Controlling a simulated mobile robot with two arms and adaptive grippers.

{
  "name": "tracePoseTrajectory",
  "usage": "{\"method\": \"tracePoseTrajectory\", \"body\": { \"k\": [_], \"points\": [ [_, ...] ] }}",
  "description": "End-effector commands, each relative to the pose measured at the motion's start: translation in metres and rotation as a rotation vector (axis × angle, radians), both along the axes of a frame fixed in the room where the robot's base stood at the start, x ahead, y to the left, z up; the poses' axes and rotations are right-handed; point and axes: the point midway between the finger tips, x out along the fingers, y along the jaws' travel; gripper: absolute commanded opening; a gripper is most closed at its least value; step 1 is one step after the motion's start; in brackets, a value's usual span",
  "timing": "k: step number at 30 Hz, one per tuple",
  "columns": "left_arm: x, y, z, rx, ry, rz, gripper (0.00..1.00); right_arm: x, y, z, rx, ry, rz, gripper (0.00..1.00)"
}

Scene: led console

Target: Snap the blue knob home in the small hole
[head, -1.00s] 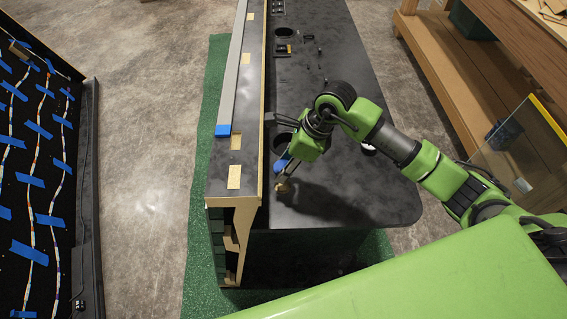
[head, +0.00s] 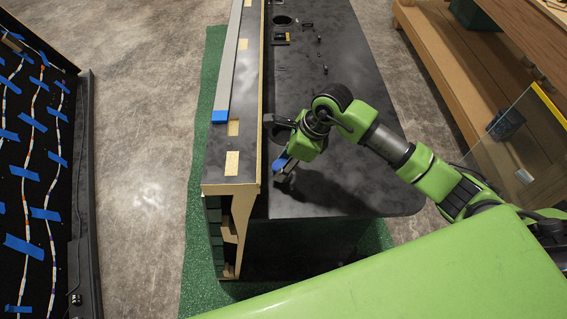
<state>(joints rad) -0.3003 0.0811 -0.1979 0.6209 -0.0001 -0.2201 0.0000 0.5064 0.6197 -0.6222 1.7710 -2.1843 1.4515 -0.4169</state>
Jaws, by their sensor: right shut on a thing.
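My right gripper (head: 284,175) hangs over the near left part of the dark console top (head: 350,185), close to the wooden ledge. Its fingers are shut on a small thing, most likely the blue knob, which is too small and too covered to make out. A blue patch shows on the side of the gripper; I cannot tell whether it is part of the gripper. I cannot pick out the small hole; the wrist and fingers cover part of the top. My left gripper is not in view.
A raised wooden ledge (head: 231,165) runs along the console's left side. Small dark parts (head: 281,39) and a round opening (head: 283,20) lie at the far end. A board with taped light strips (head: 35,180) stands at left; a wooden shelf (head: 450,70) at right.

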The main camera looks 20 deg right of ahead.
Motion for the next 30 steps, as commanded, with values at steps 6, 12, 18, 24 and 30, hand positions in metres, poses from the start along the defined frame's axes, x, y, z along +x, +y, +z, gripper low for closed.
{"method": "tracePoseTrajectory", "body": {
  "k": [6, 12, 18, 24, 30],
  "points": [
    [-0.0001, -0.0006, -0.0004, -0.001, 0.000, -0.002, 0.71, 0.0001, -0.0001, -0.0001, 0.000, 0.000, 0.000, 0.15],
    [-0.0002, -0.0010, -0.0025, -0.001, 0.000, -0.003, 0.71, 0.0001, -0.0002, -0.0022, 0.000, -0.001, 0.000, 0.15],
    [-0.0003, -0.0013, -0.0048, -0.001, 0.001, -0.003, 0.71, 0.0002, -0.0002, -0.0047, 0.000, -0.001, 0.000, 0.15],
    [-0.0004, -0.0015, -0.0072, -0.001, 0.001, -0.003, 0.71, 0.0003, -0.0003, -0.0071, 0.000, -0.001, 0.000, 0.15],
    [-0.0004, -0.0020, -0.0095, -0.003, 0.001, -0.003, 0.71, 0.0002, -0.0002, -0.0095, 0.000, -0.001, 0.000, 0.15]
  ]
}}
